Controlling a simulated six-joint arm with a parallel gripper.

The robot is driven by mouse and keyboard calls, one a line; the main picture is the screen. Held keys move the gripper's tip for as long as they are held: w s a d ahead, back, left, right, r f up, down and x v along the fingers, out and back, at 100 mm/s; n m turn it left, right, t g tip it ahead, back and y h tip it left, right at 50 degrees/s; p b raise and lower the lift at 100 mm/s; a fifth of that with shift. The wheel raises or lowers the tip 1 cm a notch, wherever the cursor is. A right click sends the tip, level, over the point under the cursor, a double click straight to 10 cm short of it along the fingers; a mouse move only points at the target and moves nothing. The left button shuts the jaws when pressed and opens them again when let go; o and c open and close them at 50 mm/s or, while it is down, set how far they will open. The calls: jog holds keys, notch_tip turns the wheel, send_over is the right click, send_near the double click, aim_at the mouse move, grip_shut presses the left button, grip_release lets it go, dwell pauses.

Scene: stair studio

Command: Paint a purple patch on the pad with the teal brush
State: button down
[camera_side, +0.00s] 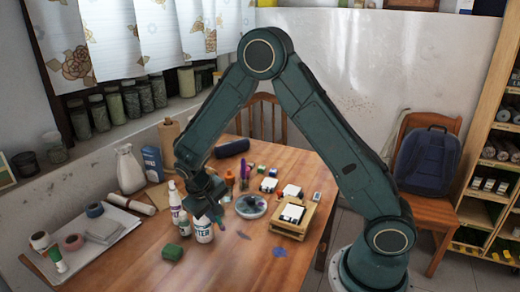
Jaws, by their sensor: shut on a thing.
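My gripper (211,204) is over the middle of the table, just above and beside a white bottle. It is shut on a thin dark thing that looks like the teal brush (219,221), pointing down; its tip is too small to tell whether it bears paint. A white pad (292,213) lies on a wooden stand to the right of the gripper, with no purple visible on it. A round dish (251,206) with dark blotches, like a paint palette, sits between gripper and stand.
A blue-purple splotch (279,252) marks the table in front. The front table area is mostly clear.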

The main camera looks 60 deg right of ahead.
jog(key=a+n, duration=0.1)
jog(key=s+a+n, duration=0.1)
jog(key=a+n+t, duration=0.1)
jog(key=a, duration=0.1)
jog(key=shift+s+f, duration=0.2)
jog(key=shift+s, duration=0.05)
jog(key=shift+d, duration=0.1)
jog(key=s+d+r+g, duration=0.1)
jog(key=s+d+r, duration=0.5)
jog(key=d, duration=0.3)
jog(key=s+d+r+g, duration=0.2)
jog(key=s+d+r, duration=0.5)
jog(key=d, duration=0.1)
jog(key=shift+s+d+r+y, duration=0.2)
jog(key=shift+s+d+y, duration=0.1)
jog(key=shift+s+d, duration=0.1)
jog(key=shift+f, duration=0.1)
jog(key=shift+f, duration=2.4)
